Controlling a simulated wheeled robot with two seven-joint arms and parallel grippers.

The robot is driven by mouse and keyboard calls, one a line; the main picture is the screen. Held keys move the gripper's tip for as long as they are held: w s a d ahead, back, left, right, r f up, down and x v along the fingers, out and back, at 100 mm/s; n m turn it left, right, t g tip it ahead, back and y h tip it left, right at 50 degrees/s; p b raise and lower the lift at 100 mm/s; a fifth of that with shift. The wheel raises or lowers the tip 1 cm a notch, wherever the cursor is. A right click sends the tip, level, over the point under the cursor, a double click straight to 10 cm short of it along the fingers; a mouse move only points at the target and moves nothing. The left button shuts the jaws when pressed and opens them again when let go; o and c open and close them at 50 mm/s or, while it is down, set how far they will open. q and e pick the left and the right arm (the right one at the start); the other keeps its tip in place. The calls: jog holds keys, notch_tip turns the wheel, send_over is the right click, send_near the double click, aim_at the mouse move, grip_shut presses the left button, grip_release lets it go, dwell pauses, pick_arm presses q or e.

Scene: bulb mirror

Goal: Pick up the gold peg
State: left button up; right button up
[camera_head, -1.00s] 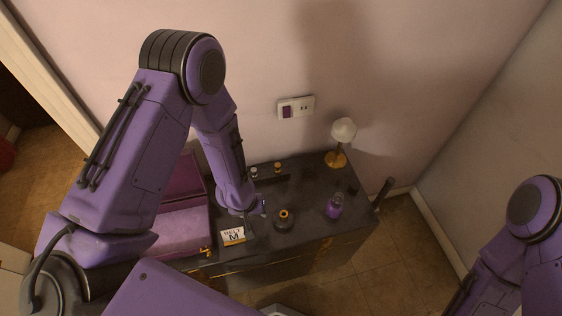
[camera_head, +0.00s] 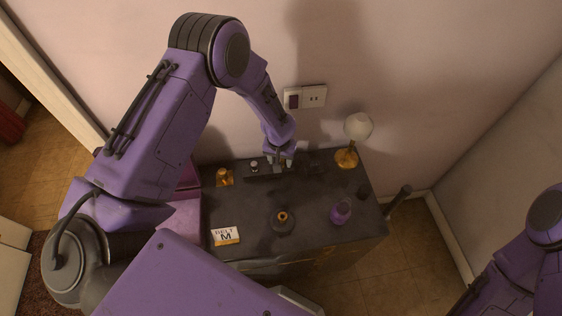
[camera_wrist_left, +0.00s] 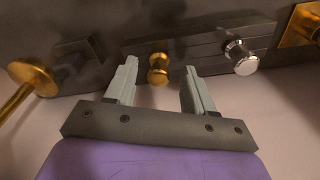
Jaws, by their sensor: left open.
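The gold peg (camera_wrist_left: 158,68) is a short knob standing on a dark bar (camera_wrist_left: 205,54) in the left wrist view. My left gripper (camera_head: 281,163) is open at the back of the dark cabinet top, close to the wall. In the left wrist view its two fingers point toward the bar, with the gold peg showing in the gap between them and no finger visibly touching it. In the head view the gripper hides the gold peg. A silver peg (camera_wrist_left: 240,57) stands on the same bar, also seen in the head view (camera_head: 254,166). My right gripper is out of view.
A gold-based lamp (camera_head: 346,157) stands right of the gripper, a gold fitting (camera_head: 224,178) left. A purple bottle (camera_head: 341,211), a dark round object with a gold top (camera_head: 282,219) and a "BELT M" card (camera_head: 225,236) sit nearer the front. The wall is close behind.

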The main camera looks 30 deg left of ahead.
pick_arm(q)
jog(key=shift+w+f, duration=0.25)
jog(key=shift+f, duration=0.25)
jog(key=shift+w+f, duration=0.2)
jog(key=shift+f, duration=0.25)
jog(key=shift+s+r, duration=0.25)
jog(key=shift+s, duration=0.05)
jog(key=shift+c, duration=0.3)
grip_shut()
